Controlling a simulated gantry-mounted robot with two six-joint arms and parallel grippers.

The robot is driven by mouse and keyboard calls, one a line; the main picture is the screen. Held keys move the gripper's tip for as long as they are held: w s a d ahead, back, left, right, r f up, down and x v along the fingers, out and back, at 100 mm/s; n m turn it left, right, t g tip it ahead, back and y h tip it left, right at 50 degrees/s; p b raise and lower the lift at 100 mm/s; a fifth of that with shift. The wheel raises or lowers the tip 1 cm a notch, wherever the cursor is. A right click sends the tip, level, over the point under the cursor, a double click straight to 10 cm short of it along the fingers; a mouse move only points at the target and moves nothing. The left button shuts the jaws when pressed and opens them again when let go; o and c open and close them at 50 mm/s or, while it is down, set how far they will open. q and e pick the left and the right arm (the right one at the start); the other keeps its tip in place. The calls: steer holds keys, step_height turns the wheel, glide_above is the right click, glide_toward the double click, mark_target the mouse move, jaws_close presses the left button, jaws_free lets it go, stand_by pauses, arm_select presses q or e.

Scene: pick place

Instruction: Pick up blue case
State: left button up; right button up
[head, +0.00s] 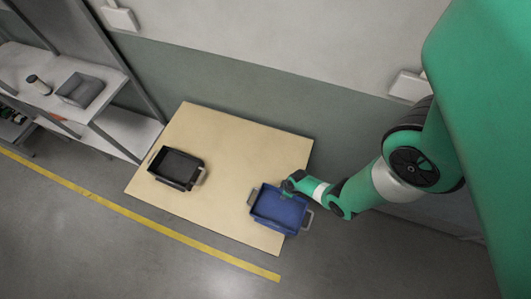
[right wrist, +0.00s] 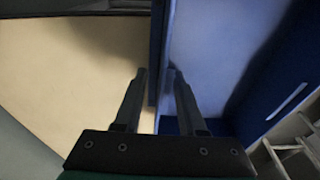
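The blue case (head: 278,209) is an open tray with grey handles on its left and right ends. It sits upright near the right front corner of the tan table. My right gripper (head: 288,187) is at its far wall. In the right wrist view, the two fingers (right wrist: 158,72) stand apart on either side of the wall of the blue case (right wrist: 158,40). The left finger is over the tan surface and the right one is on the inside of the case. A grip on the wall is not visible. My left gripper is not in view.
A black case (head: 177,166) sits on the left part of the tan table (head: 225,180). The table between the cases is clear. A wall (head: 240,85) stands behind, and a shelf (head: 125,125) with a grey bin (head: 80,89) is at the left.

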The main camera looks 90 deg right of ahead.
steer(key=shift+f, duration=0.25)
jaws_close()
stand_by(1.3)
